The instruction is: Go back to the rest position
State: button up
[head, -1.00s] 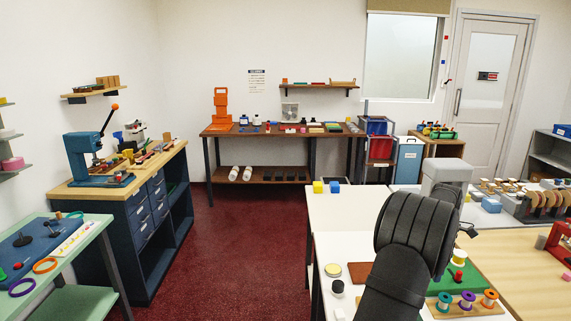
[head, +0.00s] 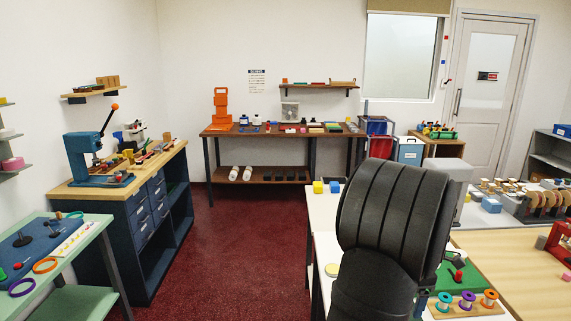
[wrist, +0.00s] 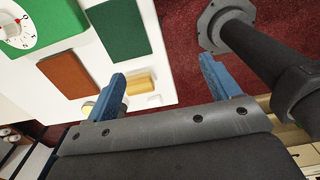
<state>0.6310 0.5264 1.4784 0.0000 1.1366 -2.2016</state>
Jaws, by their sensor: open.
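My gripper (wrist: 162,68) shows in the wrist view as two blue fingers spread wide apart. It is open, with nothing between the fingertips. Below it is the edge of a white counter (wrist: 85,15). A brown swatch (wrist: 69,74) and a dark green swatch (wrist: 118,30) lie on the counter. A small yellow-tan block (wrist: 140,83) shows between the fingers, lower down and apart from them. In the head view my black arm fills the right foreground, and the gripper cannot be made out there.
A green box with a white dial (wrist: 15,33) sits on the counter. A wooden rack with several thread spools (head: 466,303) is right of my arm. Yellow and blue blocks (head: 327,187) stand at the counter's far left. Red floor (head: 240,245) is clear to the left.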

jog(key=w+a+f, duration=0.2)
jog(key=a, duration=0.1)
jog(key=w+a+f, duration=0.5)
jog(key=a+f, duration=0.1)
jog(key=shift+w, duration=0.2)
notch_tip(320, 180, down, 3)
jog(key=shift+s+d+f, duration=0.1)
jog(key=shift+d+f, duration=0.05)
jog(key=shift+f, duration=0.05)
jog(key=shift+r, duration=2.85)
